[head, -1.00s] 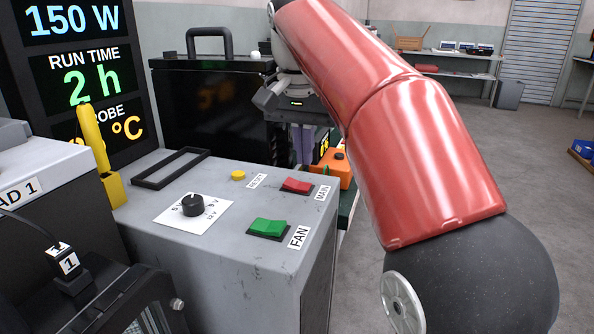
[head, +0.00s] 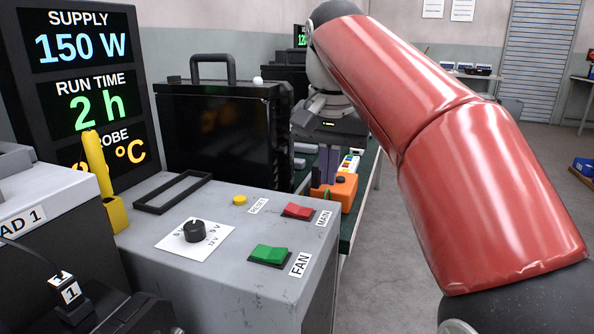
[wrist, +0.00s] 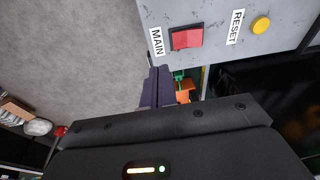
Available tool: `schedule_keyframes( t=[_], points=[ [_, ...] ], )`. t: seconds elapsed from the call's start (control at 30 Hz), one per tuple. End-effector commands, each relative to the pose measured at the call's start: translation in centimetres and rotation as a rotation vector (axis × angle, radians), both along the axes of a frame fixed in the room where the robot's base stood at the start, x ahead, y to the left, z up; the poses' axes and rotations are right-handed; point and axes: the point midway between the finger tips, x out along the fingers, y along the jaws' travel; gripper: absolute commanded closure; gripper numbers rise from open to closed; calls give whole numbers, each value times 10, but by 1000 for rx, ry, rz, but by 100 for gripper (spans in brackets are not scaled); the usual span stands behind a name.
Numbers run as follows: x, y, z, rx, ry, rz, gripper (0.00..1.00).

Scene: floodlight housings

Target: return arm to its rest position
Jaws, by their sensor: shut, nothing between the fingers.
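My gripper (head: 328,165) hangs in the head view beyond the grey control box, beside the orange tool, with its fingers pointing down. In the wrist view its purple-grey fingers (wrist: 157,87) are together with nothing between them. My red arm crosses the right half of the head view. The fingers look close to the orange tool (head: 337,192) in the head view; whether they touch it I cannot tell. The orange tool also shows partly in the wrist view (wrist: 184,90), behind the fingers.
The grey control box (head: 285,225) carries a red MAIN switch (head: 299,211), a green FAN switch (head: 270,254), a yellow RESET button (head: 239,200) and a black knob (head: 194,231). A black housing (head: 215,130) with a handle stands behind. Open floor lies to the right.

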Motion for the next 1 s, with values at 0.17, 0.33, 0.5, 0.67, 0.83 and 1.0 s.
schedule_keyframes(
  t=[0.17,0.33,0.5,0.67,0.83,1.0],
  points=[
    [-42,-48,-35,38,-74,74,100],
    [-89,-75,-86,31,-157,153,100],
    [-139,-91,-149,-13,-239,224,100],
    [-172,-98,-199,-63,-291,267,100],
    [-186,-101,-225,-92,-314,286,100],
    [-187,-102,-227,-94,-315,288,100]
  ],
)
